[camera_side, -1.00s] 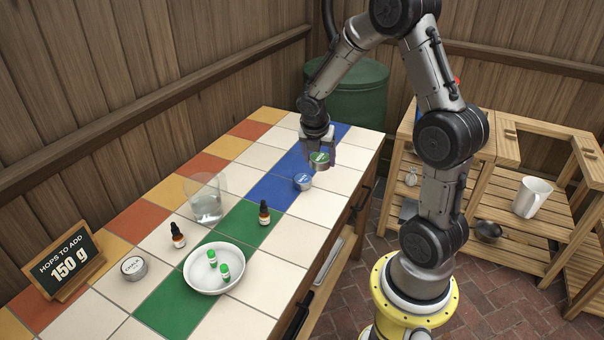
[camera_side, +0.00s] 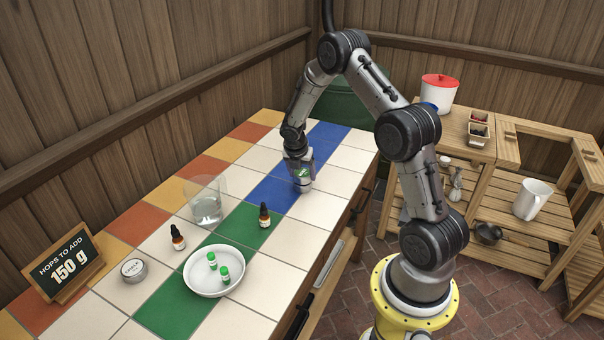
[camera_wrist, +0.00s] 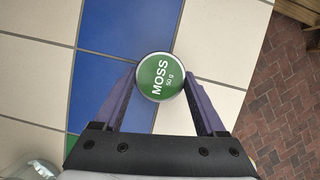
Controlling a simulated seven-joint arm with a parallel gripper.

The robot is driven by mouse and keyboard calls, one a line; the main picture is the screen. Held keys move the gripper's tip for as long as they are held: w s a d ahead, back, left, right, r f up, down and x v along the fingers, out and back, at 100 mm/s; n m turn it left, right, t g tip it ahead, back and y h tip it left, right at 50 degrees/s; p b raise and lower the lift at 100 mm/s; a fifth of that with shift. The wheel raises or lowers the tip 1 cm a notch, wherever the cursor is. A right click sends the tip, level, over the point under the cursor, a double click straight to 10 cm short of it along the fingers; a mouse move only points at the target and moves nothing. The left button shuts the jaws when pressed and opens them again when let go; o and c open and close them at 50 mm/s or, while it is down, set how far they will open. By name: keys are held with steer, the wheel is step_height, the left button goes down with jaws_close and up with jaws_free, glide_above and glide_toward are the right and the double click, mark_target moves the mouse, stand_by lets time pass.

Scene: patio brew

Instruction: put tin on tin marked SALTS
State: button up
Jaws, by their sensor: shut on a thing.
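My gripper (camera_side: 301,172) is shut on a round metal tin with a green lid, marked MOSS 50 g (camera_wrist: 160,78). The tin is between the two fingertips in the wrist view, lid facing the camera. In the side view my gripper is low over the blue tiles, where the blue-lidded tin stood. A grey tin side (camera_side: 303,187) shows just below the fingers; I cannot tell whether the two tins touch. The blue lid is hidden now. A silver-lidded tin (camera_side: 134,270) stands at the front left, its label too small to read. I can read SALTS nowhere.
A white bowl (camera_side: 189,284) with green-capped vials, two dropper bottles (camera_side: 264,216) (camera_side: 177,238) and a glass beaker (camera_side: 207,208) stand left of my gripper. A sign (camera_side: 64,262) reads 150 g. The white tiles right of the blue ones are clear.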

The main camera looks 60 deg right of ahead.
steer(key=shift+f, duration=0.25)
steer(key=o, duration=1.3)
steer(key=shift+o, duration=0.2)
steer(key=shift+r, duration=0.3)
steer(key=s+a+r+m+t, duration=0.1)
steer(key=s+a+r+m, duration=0.15)
steer(key=a+r, duration=0.6)
steer(key=s+a+r+m, duration=0.25)
steer(key=a+r, duration=0.25)
steer(key=r, duration=0.7)
steer(key=s+a+r+m+t+y, duration=0.2)
steer(key=s+a+r+m, duration=0.1)
steer(key=s+a+m, duration=0.4)
steer(key=s+a+r+m+t+y, duration=0.1)
steer(key=s+a+r+m+y, duration=0.1)
steer(key=s+a+m, duration=0.5)
steer(key=s+a+r, duration=0.1)
steer(key=s+a, duration=0.1)
steer(key=s, duration=0.2)
steer(key=shift+s+a+m+t+y, duration=0.3)
steer(key=shift+a+m+t, duration=0.1)
